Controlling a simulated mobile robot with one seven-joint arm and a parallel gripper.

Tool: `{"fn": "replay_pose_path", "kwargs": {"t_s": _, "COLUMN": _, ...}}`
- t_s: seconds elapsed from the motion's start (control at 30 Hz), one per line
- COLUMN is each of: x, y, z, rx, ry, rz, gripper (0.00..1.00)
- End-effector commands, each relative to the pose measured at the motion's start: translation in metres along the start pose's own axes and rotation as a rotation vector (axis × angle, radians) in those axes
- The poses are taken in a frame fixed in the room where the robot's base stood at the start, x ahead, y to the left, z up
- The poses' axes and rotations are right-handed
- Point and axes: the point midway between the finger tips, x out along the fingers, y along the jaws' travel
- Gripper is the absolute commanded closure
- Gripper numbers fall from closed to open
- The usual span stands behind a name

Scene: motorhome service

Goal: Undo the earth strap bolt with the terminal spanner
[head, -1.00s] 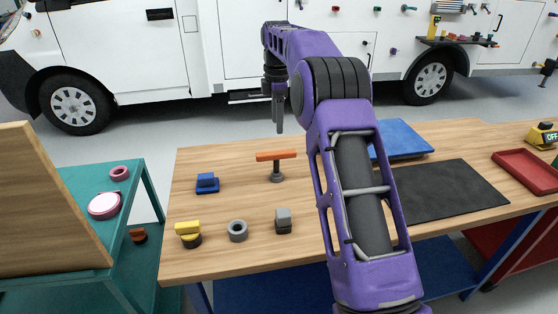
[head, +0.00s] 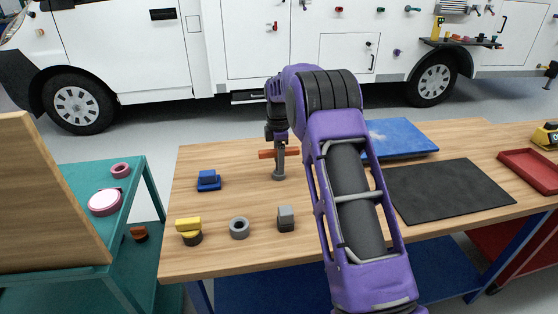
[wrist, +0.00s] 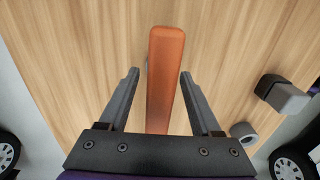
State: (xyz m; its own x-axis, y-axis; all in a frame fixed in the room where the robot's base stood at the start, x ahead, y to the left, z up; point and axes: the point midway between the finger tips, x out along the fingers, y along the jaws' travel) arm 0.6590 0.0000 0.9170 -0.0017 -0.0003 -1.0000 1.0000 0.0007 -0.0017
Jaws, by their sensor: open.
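A T-shaped tool with an orange bar (head: 265,154) on a grey post and round foot stands upright on the wooden bench. It may be the terminal spanner, but I cannot tell for sure. My gripper (head: 279,146) is pointing down right at this bar. In the wrist view the orange bar (wrist: 166,70) runs lengthwise between my two open fingers (wrist: 159,75), with a visible gap on each side. Its post and foot are mostly hidden below the bar there. I cannot make out the earth strap bolt in either view.
On the bench (head: 350,235) stand a blue block piece (head: 208,180), a yellow-and-black piece (head: 189,231), a grey ring (head: 239,228) and a grey block (head: 286,218). A black mat (head: 450,190), blue board (head: 400,138) and red tray (head: 530,172) lie to the right. A white motorhome is behind.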

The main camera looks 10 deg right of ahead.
Motion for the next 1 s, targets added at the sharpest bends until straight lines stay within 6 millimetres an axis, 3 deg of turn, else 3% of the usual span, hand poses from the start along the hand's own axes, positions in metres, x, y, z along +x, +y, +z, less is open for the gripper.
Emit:
{"fn": "replay_pose_path", "kwargs": {"t_s": 0.27, "x": 0.0045, "y": 0.0004, "z": -0.0002, "rx": 0.0, "ry": 0.0, "rz": 0.002, "gripper": 0.35}}
{"fn": "replay_pose_path", "kwargs": {"t_s": 0.63, "x": 0.0043, "y": 0.0004, "z": -0.0001, "rx": 0.0, "ry": 0.0, "rz": 0.002, "gripper": 0.98}}
{"fn": "replay_pose_path", "kwargs": {"t_s": 1.0, "x": 0.0033, "y": 0.0007, "z": 0.0, "rx": 0.0, "ry": 0.0, "rz": 0.003, "gripper": 1.0}}
